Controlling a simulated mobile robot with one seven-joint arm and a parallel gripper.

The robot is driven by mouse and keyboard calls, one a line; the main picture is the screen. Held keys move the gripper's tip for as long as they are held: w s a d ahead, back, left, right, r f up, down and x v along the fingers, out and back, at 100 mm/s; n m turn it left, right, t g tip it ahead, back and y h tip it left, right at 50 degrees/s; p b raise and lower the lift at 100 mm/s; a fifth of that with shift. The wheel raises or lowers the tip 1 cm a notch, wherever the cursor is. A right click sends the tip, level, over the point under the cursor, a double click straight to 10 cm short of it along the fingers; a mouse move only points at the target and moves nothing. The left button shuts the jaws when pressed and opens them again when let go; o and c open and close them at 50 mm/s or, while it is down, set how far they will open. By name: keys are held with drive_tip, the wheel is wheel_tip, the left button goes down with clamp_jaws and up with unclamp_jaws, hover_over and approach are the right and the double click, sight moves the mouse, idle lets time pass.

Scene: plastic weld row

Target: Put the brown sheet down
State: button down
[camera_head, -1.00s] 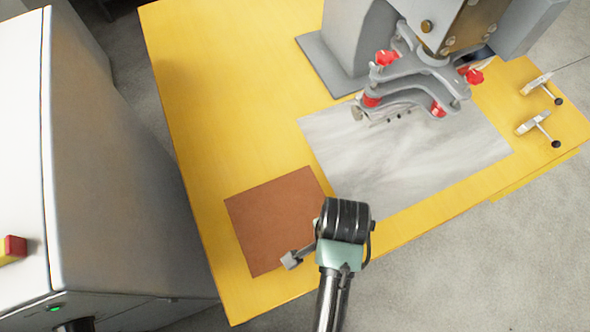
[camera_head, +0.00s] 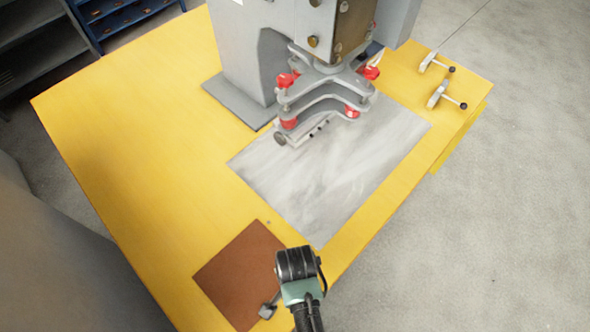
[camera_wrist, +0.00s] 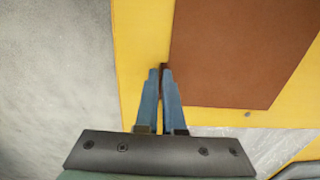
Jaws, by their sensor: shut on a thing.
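The brown sheet (camera_head: 236,278) is a flat, roughly square piece near the front corner of the yellow table (camera_head: 130,130). It also shows in the wrist view (camera_wrist: 240,50), on the right. My gripper (camera_wrist: 162,72) is shut on the brown sheet at its edge; its two blue fingers are close together there.
A grey sheet (camera_head: 330,180) lies beyond the brown one, under the welding machine's head with red knobs (camera_head: 325,95). Two toggle clamps (camera_head: 438,93) sit at the table's far right. The table's left part is clear. Blue shelving (camera_head: 115,18) stands at the back left.

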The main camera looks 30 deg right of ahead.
drive_tip(key=shift+f, duration=0.15)
drive_tip(key=c, duration=1)
unclamp_jaws()
wheel_tip(320, 180, up, 12)
drive_tip(key=shift+s+r+p, duration=0.1)
drive_tip(key=shift+r+p, duration=0.15)
drive_tip(key=shift+p, duration=0.35)
